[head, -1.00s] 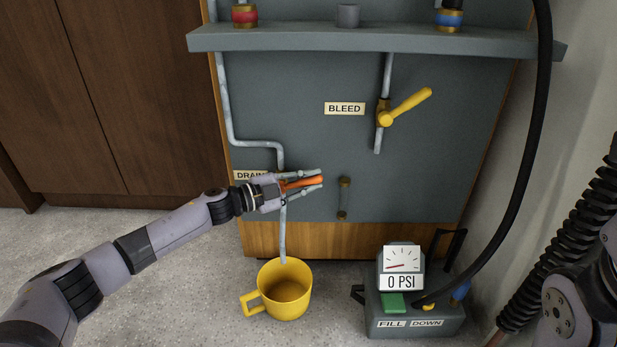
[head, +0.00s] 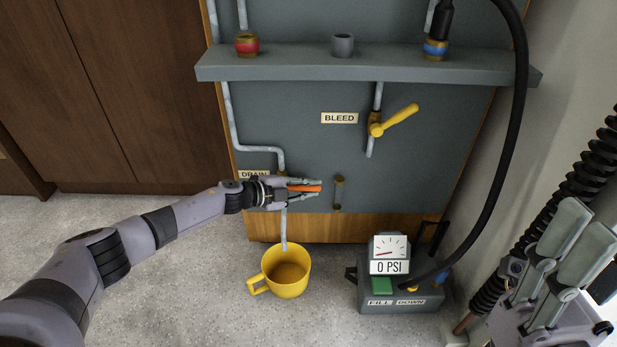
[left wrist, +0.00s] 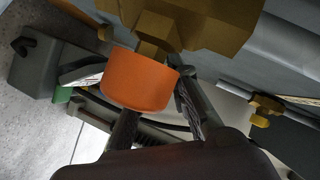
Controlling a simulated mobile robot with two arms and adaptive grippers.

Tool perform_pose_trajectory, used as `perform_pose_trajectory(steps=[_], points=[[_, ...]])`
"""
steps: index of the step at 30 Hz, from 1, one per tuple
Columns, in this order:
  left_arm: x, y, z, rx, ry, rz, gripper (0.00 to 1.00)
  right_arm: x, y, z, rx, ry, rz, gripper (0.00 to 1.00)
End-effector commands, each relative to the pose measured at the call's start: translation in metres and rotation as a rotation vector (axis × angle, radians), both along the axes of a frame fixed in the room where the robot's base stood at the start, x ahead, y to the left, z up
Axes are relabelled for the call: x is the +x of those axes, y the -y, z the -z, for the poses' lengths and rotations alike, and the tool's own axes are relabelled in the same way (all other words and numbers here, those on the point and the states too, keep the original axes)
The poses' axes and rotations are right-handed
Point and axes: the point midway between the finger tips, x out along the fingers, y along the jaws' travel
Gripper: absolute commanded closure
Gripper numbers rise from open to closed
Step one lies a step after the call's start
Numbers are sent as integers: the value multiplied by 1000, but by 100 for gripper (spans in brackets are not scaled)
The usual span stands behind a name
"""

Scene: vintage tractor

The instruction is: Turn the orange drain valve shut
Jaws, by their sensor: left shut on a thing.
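The orange drain valve handle (head: 308,188) points right, about level, across the grey drain pipe (head: 284,228), beside the DRAIN label (head: 254,174). My left gripper (head: 308,189) is shut on this handle, one finger above and one below. Its wrist hides the valve body in the head view. In the left wrist view the orange handle's blunt end (left wrist: 138,82) sits between the fingers, with brass parts (left wrist: 190,25) behind it. My right gripper (head: 580,245) is at the lower right, clear of the panel; its finger gap is unclear.
A yellow mug (head: 287,272) stands on the floor under the drain pipe. A pump box (head: 400,297) reading 0 PSI stands right of it, with a black hose (head: 512,150) rising. A yellow bleed lever (head: 400,115) and a grey shelf (head: 300,68) are above.

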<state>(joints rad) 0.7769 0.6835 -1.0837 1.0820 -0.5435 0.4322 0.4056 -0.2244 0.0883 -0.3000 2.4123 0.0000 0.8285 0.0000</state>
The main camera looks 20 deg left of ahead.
Motion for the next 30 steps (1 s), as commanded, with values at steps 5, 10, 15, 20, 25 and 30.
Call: perform_pose_trajectory(steps=[5,10,15,20,25,30], points=[[0,0,2,16,-3,1,100,-1,0,2,1,-16,-1,60],[-1,0,3,17,-3,2,100,-1,0,3,1,-15,-1,60],[-1,0,3,17,-3,2,77,-1,0,3,1,-15,-1,60],[-1,0,2,15,-3,2,66,-1,0,2,1,-15,-1,60],[0,0,2,14,-3,1,63,-1,0,2,1,-15,-1,60],[-1,-1,1,14,-2,1,63,-1,0,2,2,-13,-1,60]])
